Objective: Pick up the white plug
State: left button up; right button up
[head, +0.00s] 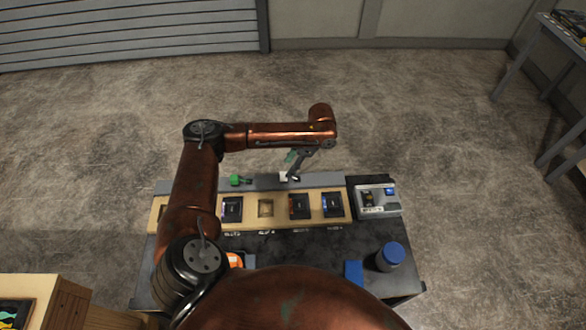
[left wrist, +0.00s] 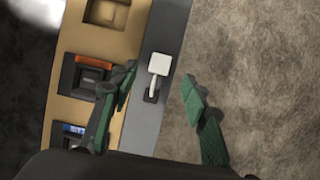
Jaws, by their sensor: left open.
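The white plug (left wrist: 158,64) stands on the grey strip (left wrist: 146,118) along the back of the console, and in the head view it is a small white shape (head: 284,177). In the left wrist view, my left gripper (left wrist: 160,82) is open, with one green-padded finger on either side of the plug's position. The fingers look apart from the plug; how high they are above it I cannot tell. In the head view, the left gripper (head: 296,162) hangs over the strip beside the plug and partly covers it. My right gripper does not show.
A green plug (head: 238,180) is left on the same strip. The beige panel (head: 282,209) in front holds several dark modules and an empty-looking slot. A grey device (head: 378,201) is at the right. A blue-lidded jar (head: 391,255) and blue block (head: 353,272) stand nearer. Floor behind is clear.

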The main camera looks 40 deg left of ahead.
aim_at(284, 176)
pick_arm(q)
jog(key=shift+w+a+f, duration=0.15)
jog(key=shift+a+f, duration=0.15)
jog(key=shift+f, duration=0.5)
jog(key=x, duration=0.4)
jog(key=shift+s+d, duration=0.2)
jog(key=shift+s, duration=0.05)
jog(key=shift+x, duration=1.05)
jog(key=shift+a, duration=0.1)
jog(key=c, duration=0.7)
grip_shut()
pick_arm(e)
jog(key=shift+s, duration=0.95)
